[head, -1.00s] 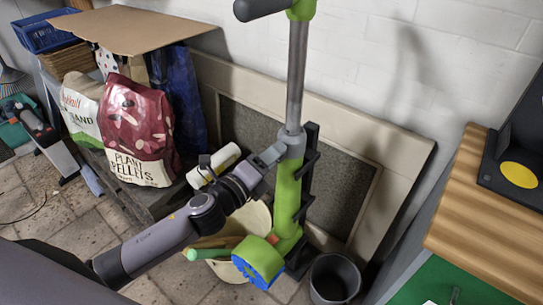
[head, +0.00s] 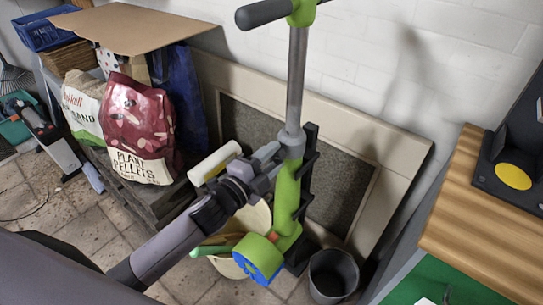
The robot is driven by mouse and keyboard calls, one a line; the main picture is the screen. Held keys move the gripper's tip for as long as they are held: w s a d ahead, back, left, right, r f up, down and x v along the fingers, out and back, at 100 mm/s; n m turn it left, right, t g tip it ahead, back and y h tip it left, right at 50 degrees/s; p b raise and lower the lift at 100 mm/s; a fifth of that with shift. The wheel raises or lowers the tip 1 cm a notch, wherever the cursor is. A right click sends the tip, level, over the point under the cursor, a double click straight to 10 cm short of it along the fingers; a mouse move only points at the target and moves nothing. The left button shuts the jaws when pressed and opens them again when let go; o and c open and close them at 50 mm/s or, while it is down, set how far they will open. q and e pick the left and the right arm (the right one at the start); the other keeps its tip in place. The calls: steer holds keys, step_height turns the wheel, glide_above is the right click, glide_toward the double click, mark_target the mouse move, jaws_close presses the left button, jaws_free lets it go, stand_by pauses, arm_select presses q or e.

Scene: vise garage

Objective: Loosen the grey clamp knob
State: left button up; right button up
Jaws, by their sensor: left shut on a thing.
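The grey clamp knob (head: 292,140) is a collar on the upright green and grey pole tool (head: 288,195), where the grey metal tube (head: 297,80) meets the green lower body. My left gripper (head: 272,152) reaches in from the lower left and is shut on the knob's left side. Its fingers partly cover the knob. A blue and green round head (head: 258,258) is at the tool's foot. A dark grip (head: 263,12) shows at the top edge. My right gripper is not in view.
A black rack (head: 308,165) stands behind the tool, against a framed panel (head: 385,165). A dark bucket (head: 333,276) and a pale bucket (head: 228,267) stand at the foot. A plant pellets bag (head: 137,130) is at left, a wooden worktop (head: 480,220) at right.

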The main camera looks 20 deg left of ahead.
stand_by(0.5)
arm_select(q)
steer(key=o, duration=1.1)
steer(key=shift+c, duration=0.2)
steer(key=v, duration=0.7)
steer(key=shift+s, duration=0.1)
steer(key=s+a+f+n+g+y+p, duration=0.1)
steer(key=s+f+n+g+y+p, duration=0.2)
steer(key=s+f+n, duration=1.2)
steer(key=s+n+g, duration=0.1)
steer(key=g, duration=0.2)
steer(key=shift+s+a+y, duration=0.25)
steer(key=shift+s+y, duration=0.1)
steer(key=shift+y, duration=0.05)
